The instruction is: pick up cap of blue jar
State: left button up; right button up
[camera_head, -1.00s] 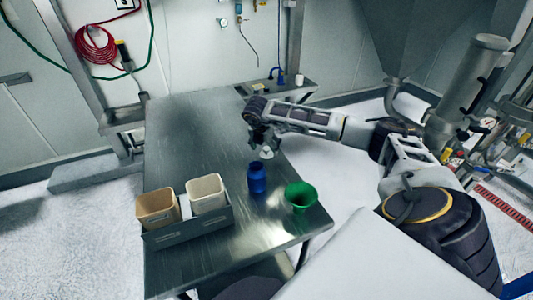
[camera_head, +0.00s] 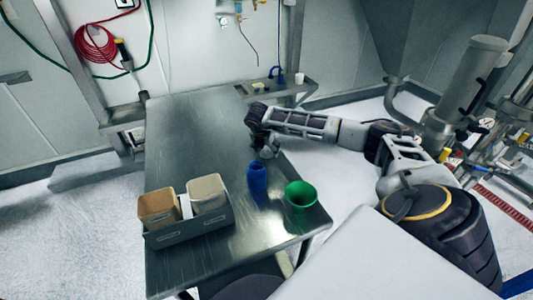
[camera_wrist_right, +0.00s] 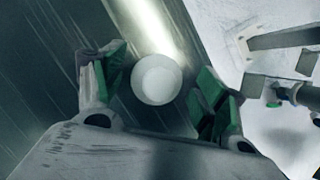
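The blue jar (camera_head: 257,178) stands upright on the steel table, its top uncovered as far as I can see. A round white cap (camera_wrist_right: 157,79) lies on the table and shows in the right wrist view between the two green-padded fingers. My right gripper (camera_wrist_right: 155,85) is open around the cap, with a gap on each side. In the head view the right gripper (camera_head: 265,151) is low over the table just behind the blue jar, and it mostly hides the cap. My left gripper is not in view.
A grey tray (camera_head: 190,232) with a tan bin (camera_head: 157,208) and a cream bin (camera_head: 207,193) sits at front left. The table's (camera_head: 190,125) back left is clear.

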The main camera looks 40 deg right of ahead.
aim_at(266, 147)
jog(key=c, duration=0.5)
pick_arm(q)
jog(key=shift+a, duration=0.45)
pick_arm(e)
jog(key=shift+c, duration=0.2)
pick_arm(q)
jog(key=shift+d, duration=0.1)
pick_arm(e)
jog(key=shift+r, duration=0.7)
notch_tip(266, 147, up, 8)
jog(key=shift+f+b, duration=0.15)
jog(key=shift+b, duration=0.5)
jog(key=shift+r, duration=0.45)
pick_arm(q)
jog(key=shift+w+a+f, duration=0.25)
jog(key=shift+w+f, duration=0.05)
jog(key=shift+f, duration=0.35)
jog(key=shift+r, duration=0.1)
pick_arm(e)
jog(key=shift+r, duration=0.15)
